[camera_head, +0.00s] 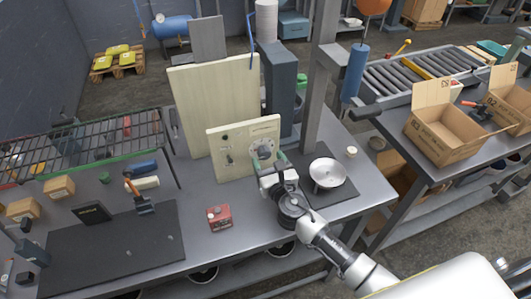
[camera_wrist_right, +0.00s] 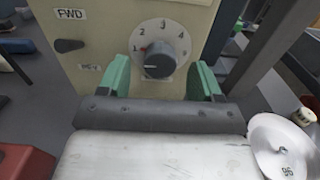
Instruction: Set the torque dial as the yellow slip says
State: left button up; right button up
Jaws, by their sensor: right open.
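The torque dial (camera_head: 263,149) is a dark round knob on a pale numbered plate, on the front of a cream panel (camera_head: 226,167). In the right wrist view the dial (camera_wrist_right: 159,60) shows numbers around it, with 2, 3 and 4 along the top. My right gripper (camera_head: 273,167) is open in front of the dial. Its green fingers (camera_wrist_right: 162,78) stand either side of the knob, apart from it. I cannot make out a yellow slip. My left gripper is not in view.
A dark lever (camera_wrist_right: 69,45) sits by the FWD label, left of the dial. A red box (camera_head: 219,217) lies on the bench below the panel. A scale with a silver pan (camera_head: 328,173) stands right of my gripper. A wire rack (camera_head: 75,145) is at left.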

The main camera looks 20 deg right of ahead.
jog(key=shift+w, duration=1.4)
jog(key=shift+c, duration=0.5)
jog(key=c, duration=0.8)
